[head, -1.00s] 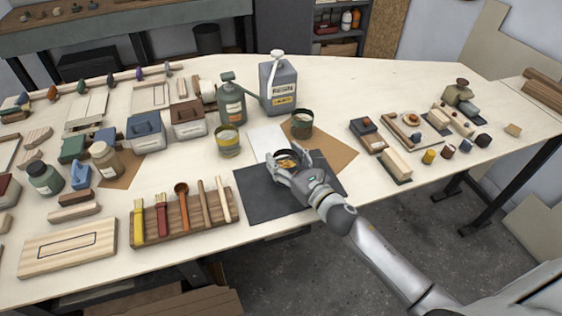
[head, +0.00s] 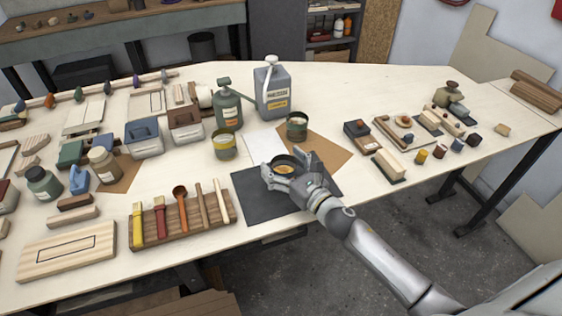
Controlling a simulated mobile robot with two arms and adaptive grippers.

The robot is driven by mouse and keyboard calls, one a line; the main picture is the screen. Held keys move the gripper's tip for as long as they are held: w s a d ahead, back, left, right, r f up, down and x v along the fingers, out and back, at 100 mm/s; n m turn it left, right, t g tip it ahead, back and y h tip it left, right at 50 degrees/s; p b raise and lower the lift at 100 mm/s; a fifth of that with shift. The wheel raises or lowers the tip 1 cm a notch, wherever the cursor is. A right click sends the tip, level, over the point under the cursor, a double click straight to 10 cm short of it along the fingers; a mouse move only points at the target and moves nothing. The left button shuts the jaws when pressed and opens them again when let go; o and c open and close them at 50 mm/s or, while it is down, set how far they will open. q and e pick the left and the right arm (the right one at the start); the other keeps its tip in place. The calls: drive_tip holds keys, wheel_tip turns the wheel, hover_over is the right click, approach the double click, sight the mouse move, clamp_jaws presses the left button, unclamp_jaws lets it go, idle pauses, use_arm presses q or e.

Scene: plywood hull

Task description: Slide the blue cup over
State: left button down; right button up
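A round, dark-rimmed cup (head: 286,164) with amber contents stands at the back edge of the black mat (head: 262,202). My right gripper hides much of its side, so I cannot tell whether it is blue. My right gripper (head: 288,169) looks open, with one finger left of the cup and the other right of it. I cannot tell whether the fingers touch it. A small blue cup-like piece (head: 457,145) stands at the right among small coloured pieces, away from the gripper. My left gripper is not in view.
A grey jug (head: 271,91) and a green bottle (head: 228,108) are farther back. A brush rack (head: 183,222) lies left of the mat.

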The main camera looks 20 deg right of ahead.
sight(291, 174)
drive_tip(key=shift+s, duration=0.3)
drive_tip(key=v, duration=0.5)
drive_tip(key=shift+s+d, duration=0.1)
drive_tip(key=shift+s, duration=0.55)
drive_tip(key=shift+r, duration=0.1)
